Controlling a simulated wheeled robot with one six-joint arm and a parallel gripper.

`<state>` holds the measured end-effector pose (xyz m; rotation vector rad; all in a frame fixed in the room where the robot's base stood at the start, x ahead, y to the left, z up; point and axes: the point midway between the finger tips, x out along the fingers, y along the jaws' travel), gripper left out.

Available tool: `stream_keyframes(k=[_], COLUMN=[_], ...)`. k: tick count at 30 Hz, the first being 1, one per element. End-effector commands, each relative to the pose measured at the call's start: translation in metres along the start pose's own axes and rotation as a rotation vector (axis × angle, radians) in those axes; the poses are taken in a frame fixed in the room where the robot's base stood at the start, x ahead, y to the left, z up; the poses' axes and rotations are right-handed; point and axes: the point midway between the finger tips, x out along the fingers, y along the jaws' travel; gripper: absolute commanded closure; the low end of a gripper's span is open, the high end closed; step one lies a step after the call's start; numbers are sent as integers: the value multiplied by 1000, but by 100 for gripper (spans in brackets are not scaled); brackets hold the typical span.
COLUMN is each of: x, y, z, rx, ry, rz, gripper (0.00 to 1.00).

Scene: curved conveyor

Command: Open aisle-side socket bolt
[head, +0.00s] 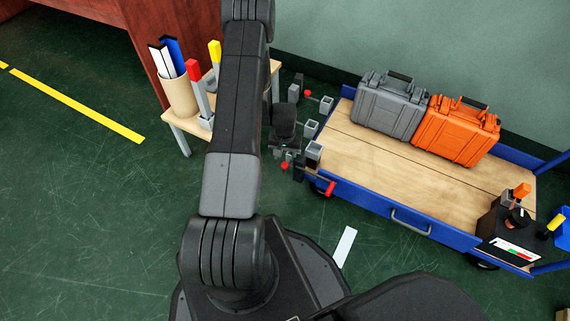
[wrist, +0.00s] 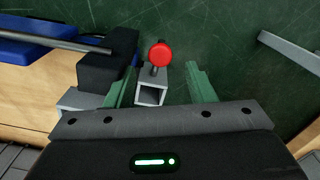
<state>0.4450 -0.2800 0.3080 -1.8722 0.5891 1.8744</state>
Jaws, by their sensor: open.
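A red knob also shows in the head view (head: 284,166), just below my gripper at the cart's left end. My gripper (wrist: 160,72) is open, with one green finger on each side of the socket. The knob lies between the fingers in the picture, near the tips; I see no contact. In the head view my wrist hides the fingers. A second red knob (head: 307,93) is at the far corner.
The blue cart (head: 362,199) has a wooden deck carrying a grey case (head: 388,101) and an orange case (head: 455,131). A red lever (head: 330,188) sits at its near left corner. A small wooden stand (head: 184,127) with a cup is left of my arm. Green floor lies open at left.

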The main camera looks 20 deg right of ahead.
Motion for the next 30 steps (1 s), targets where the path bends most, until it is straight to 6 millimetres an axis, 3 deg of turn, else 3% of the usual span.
stream_keyframes(k=[1,7,20,27,30], x=[14,39,46,46,46], y=[0,0,0,0,0], z=[0,0,0,0,0], rx=[0,0,0,0,0], ry=[-1,0,1,1,1], rz=[0,0,0,0,0], gripper=[51,51,51,98,100])
